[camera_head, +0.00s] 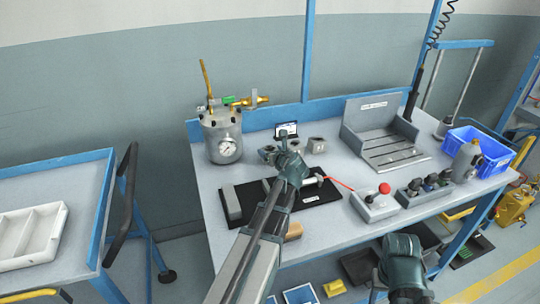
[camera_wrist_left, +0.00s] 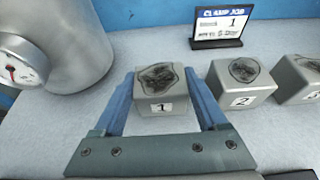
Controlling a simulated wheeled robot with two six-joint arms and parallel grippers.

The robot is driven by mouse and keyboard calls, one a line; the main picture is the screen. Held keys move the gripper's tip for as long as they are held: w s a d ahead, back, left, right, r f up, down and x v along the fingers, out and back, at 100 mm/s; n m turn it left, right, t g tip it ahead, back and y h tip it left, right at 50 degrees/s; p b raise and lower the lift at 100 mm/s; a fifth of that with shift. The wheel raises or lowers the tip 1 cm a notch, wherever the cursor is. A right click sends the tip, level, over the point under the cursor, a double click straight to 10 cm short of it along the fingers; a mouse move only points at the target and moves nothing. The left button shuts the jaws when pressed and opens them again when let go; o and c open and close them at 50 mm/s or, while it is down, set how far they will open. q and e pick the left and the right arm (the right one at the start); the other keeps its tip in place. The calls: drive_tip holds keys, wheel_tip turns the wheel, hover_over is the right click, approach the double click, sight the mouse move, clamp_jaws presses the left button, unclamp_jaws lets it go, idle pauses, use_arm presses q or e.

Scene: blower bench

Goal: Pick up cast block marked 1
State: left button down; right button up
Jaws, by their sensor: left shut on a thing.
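The cast block marked 1 (camera_wrist_left: 161,91) is a grey cube with a dark rough patch on top and a white label on its front. In the left wrist view it sits between the two blue fingers of my left gripper (camera_wrist_left: 160,76), which is shut on it. It appears to stand on the bench top. In the head view my left gripper (camera_head: 284,142) is at the row of blocks and partly hides them. My right gripper (camera_head: 402,262) is low at the front right; its fingertips are not clear.
The block marked 2 (camera_wrist_left: 241,84) and another block (camera_wrist_left: 299,77) stand to the right. A clamp-job sign (camera_wrist_left: 219,27) is behind. A pressure pot (camera_head: 221,136) stands close on the left. A vise-like grey fixture (camera_head: 367,123) and blue crate (camera_head: 508,151) are to the right.

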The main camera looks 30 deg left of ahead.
sight(271, 150)
use_arm(q)
drive_tip(key=shift+r, duration=0.1)
wheel_tip(271, 150, up, 10)
drive_tip(key=p, duration=1)
drive_tip(key=shift+d, duration=0.1)
